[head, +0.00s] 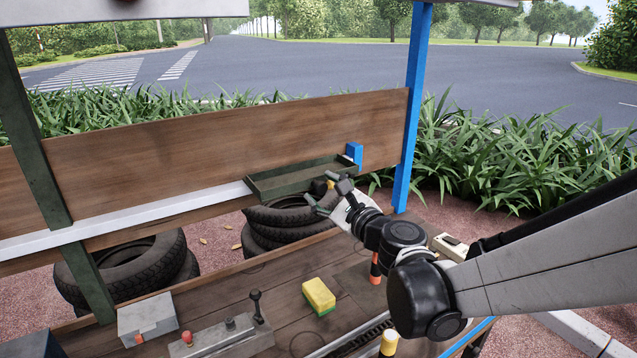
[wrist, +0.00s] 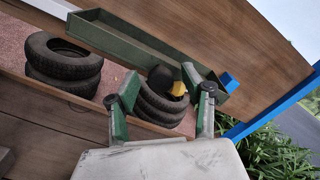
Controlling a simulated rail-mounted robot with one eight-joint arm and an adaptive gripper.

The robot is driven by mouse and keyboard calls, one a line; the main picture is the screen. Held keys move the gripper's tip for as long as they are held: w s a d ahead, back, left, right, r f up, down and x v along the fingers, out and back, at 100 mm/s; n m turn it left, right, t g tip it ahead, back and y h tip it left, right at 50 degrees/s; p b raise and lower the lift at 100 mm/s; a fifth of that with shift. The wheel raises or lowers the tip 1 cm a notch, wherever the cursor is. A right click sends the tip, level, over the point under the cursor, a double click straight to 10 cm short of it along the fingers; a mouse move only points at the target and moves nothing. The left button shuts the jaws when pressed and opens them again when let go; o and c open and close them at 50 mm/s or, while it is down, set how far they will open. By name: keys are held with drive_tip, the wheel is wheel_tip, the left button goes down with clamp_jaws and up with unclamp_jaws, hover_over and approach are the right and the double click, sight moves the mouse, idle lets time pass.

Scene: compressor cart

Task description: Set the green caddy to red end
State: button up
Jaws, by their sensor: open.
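The green caddy (head: 287,187) is a long, shallow open tray on the white rail (head: 150,215) along the wooden board, at the rail's right end beside a blue block (head: 354,152). It looks empty. In the wrist view the caddy (wrist: 130,40) runs diagonally across the top, near the blue block (wrist: 228,82). My gripper (head: 325,192) is open at the caddy's front right. In the wrist view a black, rounded knob with a yellow part (wrist: 172,82) shows between my spread fingers (wrist: 160,82); I cannot tell whether they touch it. No red rail end is visible.
Stacked tires (head: 290,222) stand below the caddy, with more tires (head: 120,265) at left. A dark green post (head: 35,140) crosses the rail at left. A yellow sponge (head: 319,297), grey box (head: 148,318) and lever unit (head: 225,337) sit on the lower wooden deck.

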drive_tip(key=shift+x, duration=0.8)
drive_tip(key=shift+c, duration=0.2)
clamp_jaws()
